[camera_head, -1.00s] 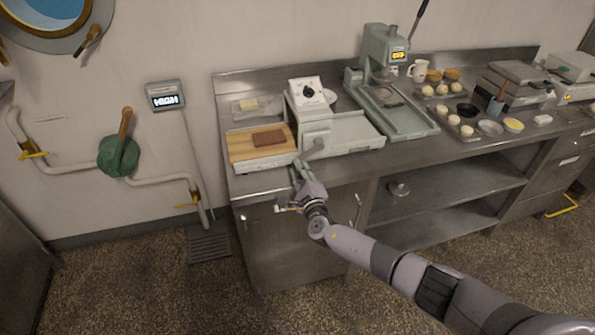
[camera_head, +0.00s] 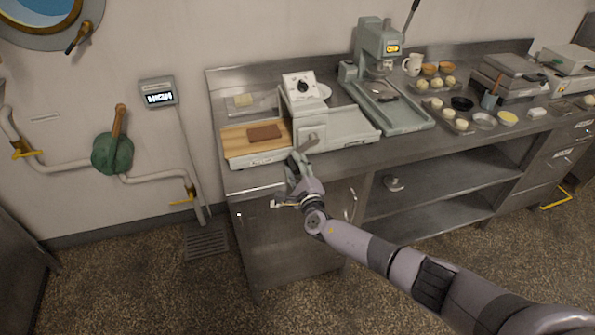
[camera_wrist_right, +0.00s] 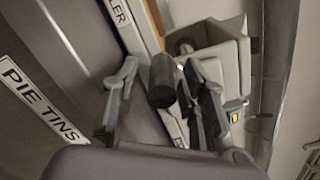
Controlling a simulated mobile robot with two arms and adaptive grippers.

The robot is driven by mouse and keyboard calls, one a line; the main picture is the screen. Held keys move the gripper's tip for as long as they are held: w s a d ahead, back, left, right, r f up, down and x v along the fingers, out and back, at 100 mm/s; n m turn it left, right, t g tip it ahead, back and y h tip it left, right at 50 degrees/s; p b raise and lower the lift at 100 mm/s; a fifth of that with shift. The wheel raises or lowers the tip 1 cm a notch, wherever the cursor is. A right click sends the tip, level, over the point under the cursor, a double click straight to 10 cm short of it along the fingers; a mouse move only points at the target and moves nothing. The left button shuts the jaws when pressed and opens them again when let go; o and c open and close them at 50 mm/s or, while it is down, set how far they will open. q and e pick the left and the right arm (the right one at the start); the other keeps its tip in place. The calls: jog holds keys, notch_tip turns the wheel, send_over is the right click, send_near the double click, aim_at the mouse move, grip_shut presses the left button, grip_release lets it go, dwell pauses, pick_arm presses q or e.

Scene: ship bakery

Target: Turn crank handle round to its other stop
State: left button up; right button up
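In the right wrist view the crank handle (camera_wrist_right: 163,82) is a dark cylinder between my fingers. My right gripper (camera_head: 294,163) is at the crank, in front of the counter edge. Its fingers (camera_wrist_right: 160,74) stand apart on either side of the handle, with a visible gap on the left side. In the head view the gripper mostly hides the handle. My left gripper is out of view.
A wooden board (camera_head: 243,139) with a brown slab lies left of the machine. A green press (camera_head: 378,55) stands to the right, then trays of dough balls. A cupboard front (camera_head: 285,245) and open shelf are below the counter. The floor in front is clear.

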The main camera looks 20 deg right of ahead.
jog(key=s, duration=1.2)
jog(key=shift+d, duration=0.3)
jog(key=s+d+f+m+g+h, duration=0.1)
jog(key=s+d+f+m+g, duration=0.2)
jog(key=s+f+m, duration=0.6)
jog(key=s+d+f+m+g+h, duration=0.15)
jog(key=d+f+m+g, duration=0.35)
jog(key=f, duration=0.8)
jog(key=s+f+m+g, duration=0.2)
jog(key=s+f+m, duration=0.55)
jog(key=f, duration=0.25)
jog(key=s+a+f+m+g, duration=0.1)
jog(key=s+f+m+g, duration=0.1)
jog(key=s+f+m, duration=0.3)
jog(key=s+a+f+m+g+y, duration=0.1)
jog(key=s+f+m, duration=0.4)
jog(key=s+m, duration=0.5)
jog(key=s+a+f+m+g+y, duration=0.1)
jog(key=s+f+m+g, duration=0.3)
jog(key=s, duration=1.6)
jog(key=f+m, duration=0.2)
jog(key=m, duration=0.2)
jog(key=shift+s+m+b, duration=0.15)
jog(key=shift+m+b, duration=0.2)
